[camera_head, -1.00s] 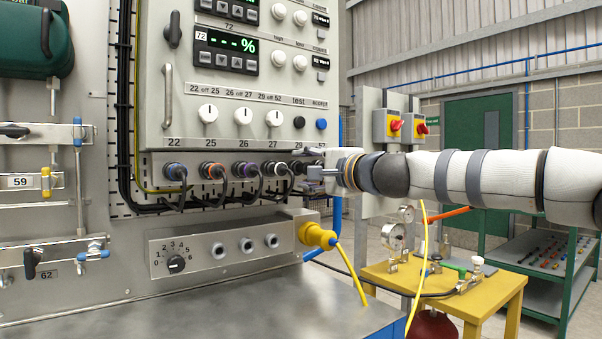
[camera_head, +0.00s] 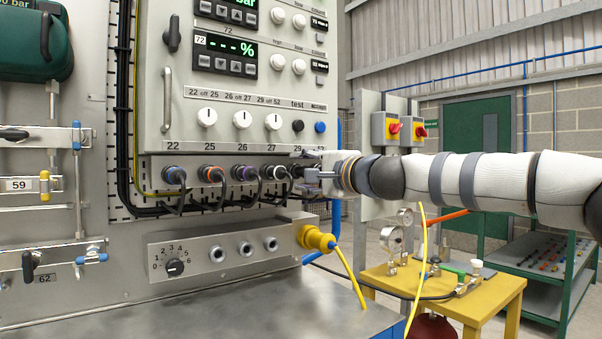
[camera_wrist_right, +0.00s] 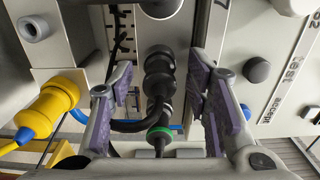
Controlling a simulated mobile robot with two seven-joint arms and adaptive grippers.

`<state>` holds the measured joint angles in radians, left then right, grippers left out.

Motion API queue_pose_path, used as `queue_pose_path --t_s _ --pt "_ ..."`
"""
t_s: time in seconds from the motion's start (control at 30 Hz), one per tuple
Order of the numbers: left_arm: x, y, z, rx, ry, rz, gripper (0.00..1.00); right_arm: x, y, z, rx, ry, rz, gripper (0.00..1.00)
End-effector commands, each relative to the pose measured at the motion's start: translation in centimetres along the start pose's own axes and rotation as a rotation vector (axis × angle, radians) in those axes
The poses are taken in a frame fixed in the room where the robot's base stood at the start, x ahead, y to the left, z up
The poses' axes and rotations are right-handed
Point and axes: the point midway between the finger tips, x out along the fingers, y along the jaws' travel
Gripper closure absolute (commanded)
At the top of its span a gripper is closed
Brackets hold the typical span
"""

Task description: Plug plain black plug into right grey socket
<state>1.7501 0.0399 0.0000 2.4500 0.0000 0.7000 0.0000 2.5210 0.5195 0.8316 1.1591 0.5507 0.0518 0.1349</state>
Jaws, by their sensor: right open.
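My right gripper (camera_head: 308,176) is at the right end of a row of plugs under the upper panel. In the right wrist view its purple-padded fingers (camera_wrist_right: 162,103) are apart. A black ribbed plug (camera_wrist_right: 159,70) shows between and beyond them, with a black cable beside it. A green ring (camera_wrist_right: 159,132) shows nearer the camera; I cannot tell whether it belongs to the same plug. The grey box below has three sockets; the right grey socket (camera_head: 271,243) is empty. A grey socket (camera_wrist_right: 35,26) also shows in the wrist view. My left gripper is out of view.
Plugs with coloured rings, such as the orange-ringed plug (camera_head: 210,174), sit left of the gripper with hanging cables. A yellow plug (camera_head: 314,237) sticks out from the box's right end. A yellow table (camera_head: 440,293) with gauges stands at right.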

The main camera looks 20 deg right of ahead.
Motion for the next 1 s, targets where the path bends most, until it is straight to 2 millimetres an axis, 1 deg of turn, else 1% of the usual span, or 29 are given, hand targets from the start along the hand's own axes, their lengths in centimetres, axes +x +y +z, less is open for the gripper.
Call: queue_pose_path --t_s 0.43,0.47,0.5,0.57,0.6,0.63,0.83,1.0 --pt "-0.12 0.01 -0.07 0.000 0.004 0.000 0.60 0.00 0.01 0.00 -0.001 0.000 0.000 0.56" --pt "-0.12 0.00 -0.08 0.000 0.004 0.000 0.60 0.00 0.02 0.00 -0.001 0.000 0.000 0.60" --pt "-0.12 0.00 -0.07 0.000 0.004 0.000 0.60 0.01 0.03 0.00 -0.001 0.000 0.000 0.69" --pt "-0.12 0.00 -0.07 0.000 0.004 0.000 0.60 0.01 0.03 0.00 -0.001 0.000 0.000 0.83" --pt "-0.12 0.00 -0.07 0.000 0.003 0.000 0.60 0.01 0.03 0.00 -0.001 0.000 0.000 0.92" --pt "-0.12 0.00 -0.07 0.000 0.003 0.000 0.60 0.01 0.03 0.00 -0.001 0.000 0.000 0.99" --pt "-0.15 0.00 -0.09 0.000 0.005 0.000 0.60 -0.06 -0.01 -0.01 0.000 0.000 0.000 1.00" --pt "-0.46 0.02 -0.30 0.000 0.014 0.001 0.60 -0.73 -0.07 -0.07 0.001 0.001 0.000 1.00"
